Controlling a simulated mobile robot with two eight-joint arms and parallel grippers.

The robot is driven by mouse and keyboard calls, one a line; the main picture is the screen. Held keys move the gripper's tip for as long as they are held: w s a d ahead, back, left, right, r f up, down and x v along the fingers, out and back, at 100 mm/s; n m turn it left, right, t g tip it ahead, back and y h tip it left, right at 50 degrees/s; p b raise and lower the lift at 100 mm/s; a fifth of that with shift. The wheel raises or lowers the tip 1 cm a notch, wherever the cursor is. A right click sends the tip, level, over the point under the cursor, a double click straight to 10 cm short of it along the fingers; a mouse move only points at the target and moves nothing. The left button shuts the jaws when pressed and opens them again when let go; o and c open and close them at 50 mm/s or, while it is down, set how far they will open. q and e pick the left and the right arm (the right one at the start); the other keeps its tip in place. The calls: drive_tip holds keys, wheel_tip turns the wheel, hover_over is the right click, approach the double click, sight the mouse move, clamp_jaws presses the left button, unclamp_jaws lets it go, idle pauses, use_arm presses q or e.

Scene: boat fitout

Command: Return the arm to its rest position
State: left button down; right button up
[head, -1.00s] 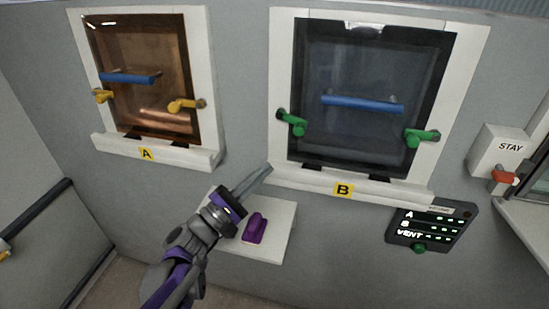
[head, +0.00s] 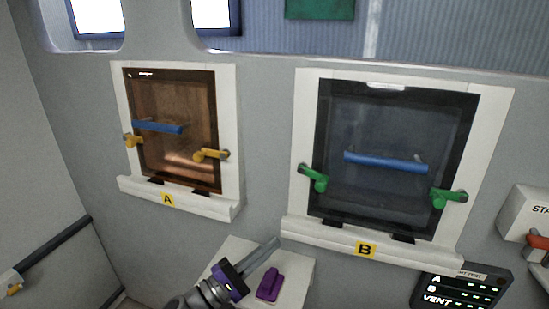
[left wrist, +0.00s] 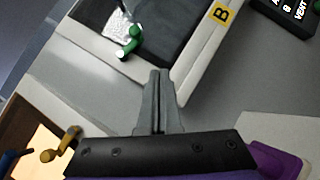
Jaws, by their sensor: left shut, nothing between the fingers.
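My left gripper (head: 264,250) is low in the head view, between panel A and panel B, with its fingers together and nothing between them. In the left wrist view its closed fingers (left wrist: 157,100) point toward the lower frame of panel B (left wrist: 188,75). The gripper appears in front of a small white shelf (head: 297,277) that carries a purple object (head: 269,284). I cannot tell from the pictures whether the fingers touch anything. My right gripper is in neither view.
Amber panel A (head: 203,118) has a blue bar and yellow latches. Dark panel B (head: 390,125) has a blue bar and green latches. An indicator box (head: 461,289) and a STAY box (head: 530,214) are at the right. A dark rail (head: 55,249) runs at the left.

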use_arm(q)
drive_tip(key=s+a+f+m+g+y+p, duration=0.1)
drive_tip(key=s+f+m+g+y+p, duration=0.55)
drive_tip(key=s, duration=0.65)
use_arm(e)
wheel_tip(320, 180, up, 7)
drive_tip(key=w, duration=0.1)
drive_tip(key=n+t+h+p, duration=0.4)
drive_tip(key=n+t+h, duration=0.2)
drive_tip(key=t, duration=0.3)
approach(320, 187)
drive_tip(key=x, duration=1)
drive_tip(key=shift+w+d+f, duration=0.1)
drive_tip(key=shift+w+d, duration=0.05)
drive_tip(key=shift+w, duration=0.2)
use_arm(q)
drive_tip(key=s+a+f+m+y, duration=0.1)
drive_tip(key=s+a+m+y, duration=0.2)
drive_tip(key=a+y, duration=0.2)
drive_tip(key=s+a+f+m+y, duration=0.2)
drive_tip(key=s+a+m+y, duration=0.1)
drive_tip(key=a, duration=0.6)
drive_tip(key=m+g+y, duration=0.1)
drive_tip(key=y, duration=0.1)
drive_tip(key=shift+s+a+y, duration=0.2)
drive_tip(key=shift+a+y, duration=0.05)
drive_tip(key=shift+y, duration=0.1)
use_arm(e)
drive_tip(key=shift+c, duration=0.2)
